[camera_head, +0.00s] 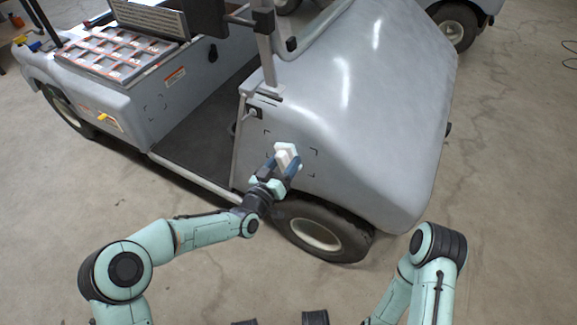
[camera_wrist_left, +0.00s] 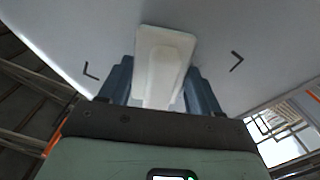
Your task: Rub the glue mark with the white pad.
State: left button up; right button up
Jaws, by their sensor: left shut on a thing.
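My left gripper (camera_head: 277,172) is shut on the white pad (camera_head: 287,153) and holds it up at the cart's grey side panel, above the front wheel. In the left wrist view the pad (camera_wrist_left: 163,62) sits between the two dark fingers of the left gripper (camera_wrist_left: 162,85), its flat face toward the panel; I cannot tell if it touches. Dark corner marks (camera_wrist_left: 237,61) frame the spot on the panel around the pad. The glue mark does not show; the pad may cover it. My right arm comes in at the lower right, its gripper out of view.
The grey cart (camera_head: 370,110) fills the upper middle, with its front wheel (camera_head: 318,236) just below my left gripper. A tray-like panel with several cells (camera_head: 115,50) lies on the cart's rear. The concrete floor (camera_head: 500,200) to the right is clear.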

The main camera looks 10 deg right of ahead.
aim_at(271, 146)
pick_arm(q)
jog(key=shift+w+a+r, duration=0.15)
jog(key=shift+w+a, duration=0.55)
jog(key=shift+a, duration=0.2)
jog(key=shift+w+a, duration=0.6)
jog(key=shift+a, duration=0.2)
jog(key=shift+w+a, duration=0.55)
jog(key=shift+a, duration=0.25)
jog(key=shift+s, duration=0.15)
jog(key=shift+p+v, duration=1.25)
jog(key=shift+v, duration=1.7)
jog(key=shift+p+v, duration=0.6)
jog(key=shift+v, duration=0.9)
